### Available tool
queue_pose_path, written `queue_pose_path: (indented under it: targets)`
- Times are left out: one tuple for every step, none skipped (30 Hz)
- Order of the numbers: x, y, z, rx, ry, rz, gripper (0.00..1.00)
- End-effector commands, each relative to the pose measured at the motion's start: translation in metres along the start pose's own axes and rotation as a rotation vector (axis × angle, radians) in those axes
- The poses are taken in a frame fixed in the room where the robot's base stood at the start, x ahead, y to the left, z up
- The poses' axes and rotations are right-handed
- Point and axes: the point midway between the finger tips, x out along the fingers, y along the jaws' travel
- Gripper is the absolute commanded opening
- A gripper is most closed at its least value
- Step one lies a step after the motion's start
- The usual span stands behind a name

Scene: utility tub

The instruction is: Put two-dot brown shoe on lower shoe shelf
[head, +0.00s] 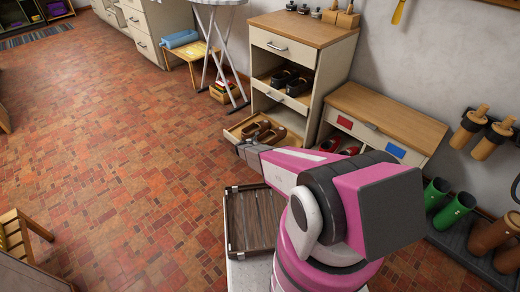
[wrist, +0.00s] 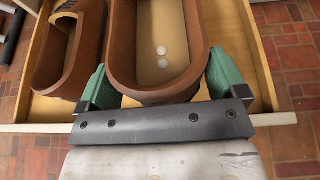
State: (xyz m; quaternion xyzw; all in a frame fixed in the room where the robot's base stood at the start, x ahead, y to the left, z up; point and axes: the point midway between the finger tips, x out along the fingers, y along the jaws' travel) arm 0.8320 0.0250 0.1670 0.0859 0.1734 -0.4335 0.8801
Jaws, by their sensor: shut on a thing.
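The two-dot brown shoe (wrist: 168,84) fills the middle of the wrist view, with two pale dots on its tan insole. My gripper (wrist: 160,76) has its green fingers closed on both sides of the shoe's near end. The shoe is over the pulled-out lower shoe shelf (wrist: 265,60); I cannot tell whether its sole touches the shelf floor. A second brown shoe (wrist: 50,68) stands close on the left, its insole dots not visible. In the head view my gripper (head: 243,146) is at the front of the lower shelf (head: 293,138), partly hidden by my arm.
An upper shelf (head: 310,96) with black shoes is above, in the same cabinet. A low cabinet (head: 395,118) with red shoes stands at the right. A dark slatted tray (head: 250,215) is in front of me.

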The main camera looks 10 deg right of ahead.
Motion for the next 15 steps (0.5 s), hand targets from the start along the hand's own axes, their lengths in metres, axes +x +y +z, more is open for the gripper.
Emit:
queue_pose_path:
  targets:
    - [0.002, 0.0, 0.0, -0.001, -0.002, 0.0, 0.53]
    - [0.002, 0.0, -0.002, -0.001, -0.002, 0.0, 0.53]
    - [0.004, 0.0, -0.004, -0.001, -0.001, 0.0, 0.53]
    - [0.004, 0.0, -0.007, -0.001, -0.001, 0.0, 0.53]
    - [0.006, 0.001, -0.01, -0.002, -0.001, 0.0, 0.53]
    - [0.008, 0.001, -0.015, -0.002, -0.001, 0.0, 0.53]
    - [0.01, 0.001, -0.019, -0.002, -0.001, 0.0, 0.53]
    - [0.011, 0.001, -0.023, -0.002, -0.001, 0.0, 0.53]
    - [0.013, 0.002, -0.028, -0.002, -0.002, 0.0, 0.53]
    - [0.015, 0.001, -0.031, -0.001, -0.002, 0.0, 0.53]
    - [0.016, 0.001, -0.034, -0.001, -0.002, 0.001, 0.53]
    - [0.017, 0.001, -0.036, -0.001, -0.002, 0.001, 0.53]
    - [0.017, 0.0, -0.037, -0.001, -0.002, 0.001, 0.53]
    - [0.016, 0.0, -0.037, -0.001, -0.002, 0.001, 0.53]
    - [0.016, 0.0, -0.036, -0.001, -0.003, 0.001, 0.53]
